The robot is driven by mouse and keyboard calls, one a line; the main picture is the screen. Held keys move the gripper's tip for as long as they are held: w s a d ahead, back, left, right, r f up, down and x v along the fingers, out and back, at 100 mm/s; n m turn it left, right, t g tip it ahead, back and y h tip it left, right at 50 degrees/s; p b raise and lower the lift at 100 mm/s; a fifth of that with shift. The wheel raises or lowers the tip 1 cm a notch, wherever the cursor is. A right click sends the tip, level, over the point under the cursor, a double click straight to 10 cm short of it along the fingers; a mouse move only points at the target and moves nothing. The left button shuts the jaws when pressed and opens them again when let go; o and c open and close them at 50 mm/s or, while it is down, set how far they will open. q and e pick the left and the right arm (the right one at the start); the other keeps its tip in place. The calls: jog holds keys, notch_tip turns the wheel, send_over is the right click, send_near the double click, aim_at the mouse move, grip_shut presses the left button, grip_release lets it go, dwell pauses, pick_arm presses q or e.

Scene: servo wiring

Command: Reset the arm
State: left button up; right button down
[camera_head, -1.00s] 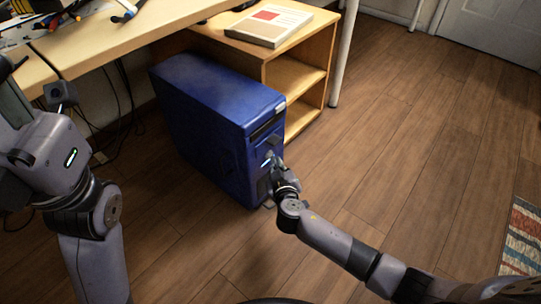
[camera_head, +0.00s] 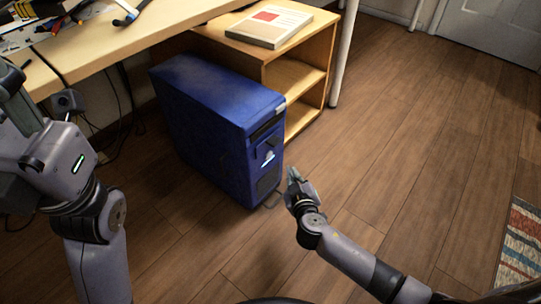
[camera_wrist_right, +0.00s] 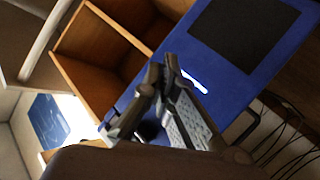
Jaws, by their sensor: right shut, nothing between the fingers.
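My right arm comes in from the lower right in the head view, and its gripper (camera_head: 293,177) is shut and empty. It is in the air just right of the front face of a blue computer tower (camera_head: 208,115), apart from it. In the right wrist view the shut fingers (camera_wrist_right: 160,75) show in front of the tower's blue front (camera_wrist_right: 230,75), with its bright light strip and dark panel. My left arm is at the left edge of the head view; its gripper's fingers are cut off by the frame, so their state does not show.
A wooden desk (camera_head: 150,38) with tools and cables on it is above the tower. A wooden shelf (camera_head: 318,55) with a book (camera_head: 268,25) stands behind. Cables hang at the left. The wooden floor (camera_head: 410,150) at the right is open, up to a striped rug (camera_head: 522,245).

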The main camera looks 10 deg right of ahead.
jog(key=shift+s+d, duration=0.15)
jog(key=shift+s, duration=0.05)
dwell(0.3)
